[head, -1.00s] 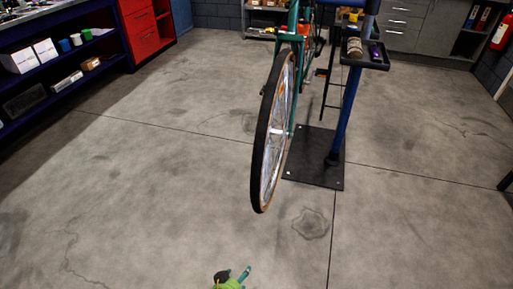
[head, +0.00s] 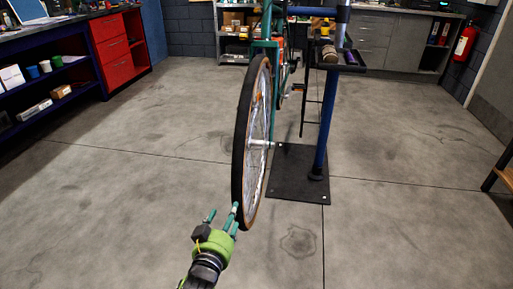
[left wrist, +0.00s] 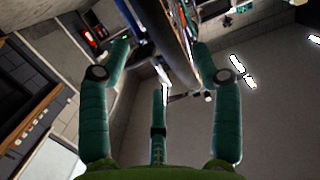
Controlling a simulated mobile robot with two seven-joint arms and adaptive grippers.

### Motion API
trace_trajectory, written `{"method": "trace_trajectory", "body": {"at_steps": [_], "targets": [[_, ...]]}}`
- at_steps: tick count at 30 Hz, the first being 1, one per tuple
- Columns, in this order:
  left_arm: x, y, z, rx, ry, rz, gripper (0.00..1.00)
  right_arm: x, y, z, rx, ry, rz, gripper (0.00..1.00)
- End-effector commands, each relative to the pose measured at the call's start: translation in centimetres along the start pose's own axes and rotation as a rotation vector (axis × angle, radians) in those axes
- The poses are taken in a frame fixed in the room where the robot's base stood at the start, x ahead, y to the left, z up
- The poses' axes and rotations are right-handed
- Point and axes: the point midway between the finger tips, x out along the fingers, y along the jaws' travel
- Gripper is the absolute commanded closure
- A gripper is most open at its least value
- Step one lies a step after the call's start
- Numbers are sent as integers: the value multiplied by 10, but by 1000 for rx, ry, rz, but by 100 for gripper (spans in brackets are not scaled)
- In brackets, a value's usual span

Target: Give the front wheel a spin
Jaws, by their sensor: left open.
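The front wheel (head: 241,150) hangs clear of the floor on the green bike (head: 265,44), seen nearly edge-on, with a black tyre and thin spokes. My left gripper (head: 223,212) is open, just left of the wheel's lower edge in the head view. One fingertip overlaps the tyre there; I cannot tell if it touches. In the left wrist view the tyre (left wrist: 176,52) runs between and beyond the spread fingers of the gripper (left wrist: 163,52), with nothing gripped. My right gripper is not in view.
A blue repair stand (head: 325,120) with a dark base plate (head: 290,188) holds the bike. A small tool tray (head: 345,67) is on the stand. Shelves and a red drawer cabinet (head: 115,50) line the left. The floor around the wheel is clear.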

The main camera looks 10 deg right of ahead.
Motion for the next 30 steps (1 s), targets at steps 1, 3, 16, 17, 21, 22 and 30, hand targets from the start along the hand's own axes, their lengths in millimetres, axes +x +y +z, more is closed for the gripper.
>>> {"method": "trace_trajectory", "body": {"at_steps": [1,3,16,17,21,22,30], "targets": [[3,0,1,0,1,1,35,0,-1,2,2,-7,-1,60],[5,0,1,0,1,1,35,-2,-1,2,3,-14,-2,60],[7,1,-4,25,3,5,35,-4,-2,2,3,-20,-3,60],[8,2,-6,46,4,8,35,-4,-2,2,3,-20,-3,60],[14,9,-25,246,18,33,35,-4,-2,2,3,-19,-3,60],[16,10,-32,313,24,39,35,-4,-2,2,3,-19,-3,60],[27,29,-83,1055,68,93,35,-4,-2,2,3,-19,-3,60]]}}
